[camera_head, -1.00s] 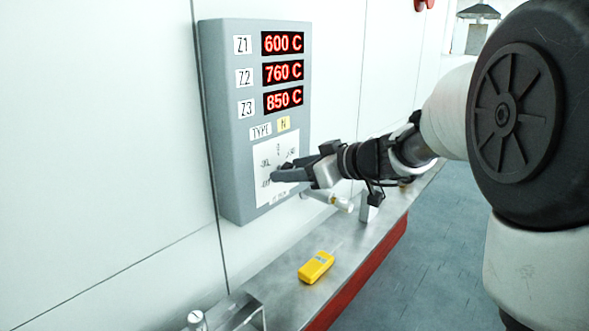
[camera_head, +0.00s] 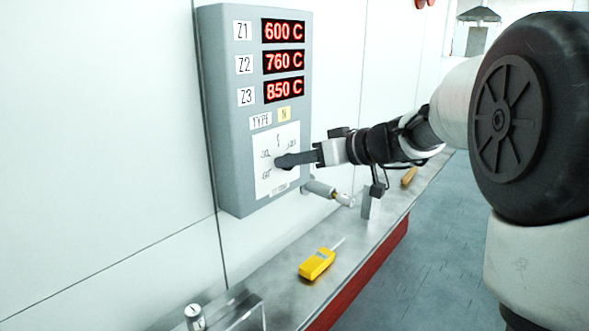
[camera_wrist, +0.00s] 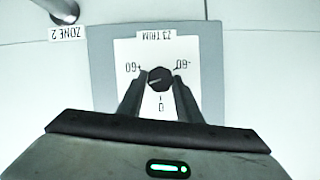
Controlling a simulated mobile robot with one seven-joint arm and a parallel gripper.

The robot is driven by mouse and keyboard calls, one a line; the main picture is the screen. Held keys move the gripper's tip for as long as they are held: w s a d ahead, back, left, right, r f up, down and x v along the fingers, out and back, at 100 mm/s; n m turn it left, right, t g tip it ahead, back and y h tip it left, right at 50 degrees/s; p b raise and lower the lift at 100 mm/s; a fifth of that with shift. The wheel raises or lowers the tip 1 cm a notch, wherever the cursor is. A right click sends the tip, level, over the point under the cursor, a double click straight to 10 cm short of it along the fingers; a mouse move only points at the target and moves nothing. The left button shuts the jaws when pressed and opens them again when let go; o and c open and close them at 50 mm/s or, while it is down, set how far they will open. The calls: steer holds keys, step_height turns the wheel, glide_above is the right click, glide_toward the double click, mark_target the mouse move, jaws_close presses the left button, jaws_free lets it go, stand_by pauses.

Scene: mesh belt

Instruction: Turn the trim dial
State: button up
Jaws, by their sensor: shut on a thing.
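The trim dial (camera_wrist: 160,79) is a small black round knob on a white plate marked "Z3 TRIM", +60, 0 and -60, upside down in the wrist view. A light mark shows on its face, roughly toward the +60 side. My gripper (camera_wrist: 160,82) has one dark finger on each side of the dial and is shut on it. In the head view my gripper (camera_head: 281,162) reaches in from the right and hides the dial. The grey control panel (camera_head: 222,130) carries the plate and red readouts of 600 C, 760 C and 850 C.
A steel ledge (camera_head: 285,293) with a red edge runs below the panel. A yellow handheld device (camera_head: 317,264) lies on it. A metal cylinder (camera_head: 320,188) sticks out just below my gripper. A "ZONE 2" label (camera_wrist: 67,33) shows beside the panel.

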steer(key=m+y+b, duration=0.1)
steer(key=m, duration=0.1)
steer(key=m+g+y+b, duration=0.1)
steer(key=m, duration=0.1)
steer(key=m+g+y+b, duration=0.1)
steer(key=m, duration=0.1)
steer(key=shift+w+d+f+b, duration=0.25)
steer(key=shift+w+f+b, duration=0.05)
steer(key=shift+b, duration=0.1)
stand_by(0.4)
steer(key=o, duration=1)
steer(key=shift+o, duration=0.2)
steer(key=shift+r, duration=0.1)
steer(key=p+v, duration=0.1)
steer(key=v, duration=1.6)
steer(key=shift+d, duration=0.3)
steer(key=shift+w, duration=0.1)
